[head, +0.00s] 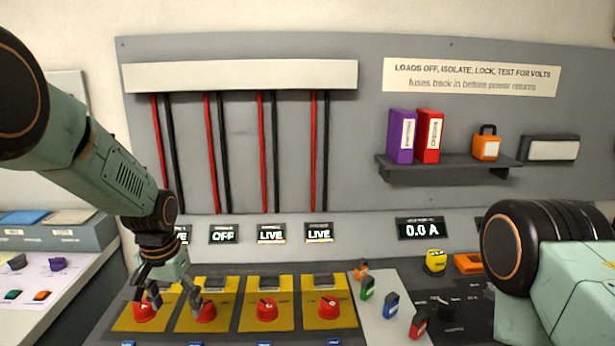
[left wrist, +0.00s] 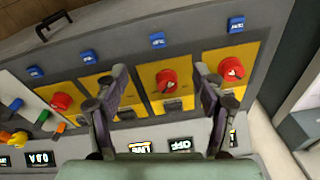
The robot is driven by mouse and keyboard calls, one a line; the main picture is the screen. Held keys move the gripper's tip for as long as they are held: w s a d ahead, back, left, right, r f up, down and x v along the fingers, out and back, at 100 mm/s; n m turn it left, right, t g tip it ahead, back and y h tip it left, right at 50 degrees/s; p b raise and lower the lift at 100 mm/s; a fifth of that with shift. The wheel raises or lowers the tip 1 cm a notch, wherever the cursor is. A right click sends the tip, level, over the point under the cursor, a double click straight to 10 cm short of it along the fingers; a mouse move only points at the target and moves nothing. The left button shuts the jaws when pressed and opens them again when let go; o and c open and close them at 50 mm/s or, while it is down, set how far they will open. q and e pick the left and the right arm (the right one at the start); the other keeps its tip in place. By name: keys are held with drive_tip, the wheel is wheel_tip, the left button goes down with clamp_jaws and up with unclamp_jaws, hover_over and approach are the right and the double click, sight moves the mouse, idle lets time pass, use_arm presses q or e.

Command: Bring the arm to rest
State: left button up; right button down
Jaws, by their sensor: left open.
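My left arm comes in from the left in the head view. Its gripper (head: 172,303) points down over the two left yellow panels, and its fingers are open with nothing between them. A red knob (head: 205,310) is close by its right finger, and another red knob (head: 144,311) is by its left finger. In the left wrist view the open gripper (left wrist: 165,92) frames a red knob (left wrist: 166,79) on a yellow panel. I cannot tell whether a finger touches a knob. My right arm shows at the right edge of the head view, but its gripper is out of view.
Displays read OFF (head: 223,234), LIVE (head: 271,234) and 0.0 A (head: 420,229). Several small coloured pieces, such as a green one (head: 367,288), stand right of the panels. A shelf (head: 440,171) carries binders and an orange padlock (head: 486,147). A side bench (head: 50,290) is at left.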

use_arm(q)
drive_tip(key=s+d+f+n+t+b, duration=0.1)
drive_tip(key=s+f+b, duration=0.1)
drive_tip(key=s+f, duration=0.5)
drive_tip(key=s+d+f+t+b, duration=0.2)
drive_tip(key=f, duration=0.8)
drive_tip(key=s+f+g+b, duration=0.1)
drive_tip(key=s+f+b, duration=0.2)
drive_tip(key=s, duration=0.6)
drive_tip(key=s+f+g+b, duration=0.2)
drive_tip(key=s+f+b, duration=0.1)
drive_tip(key=s+f, duration=0.5)
drive_tip(key=s+f+n+g+b, duration=0.1)
drive_tip(key=s+f+b, duration=0.2)
drive_tip(key=s, duration=0.9)
wheel_tip(320, 180, down, 3)
drive_tip(key=shift+d+f, duration=0.1)
drive_tip(key=shift+d, duration=0.15)
drive_tip(key=shift+s, duration=0.1)
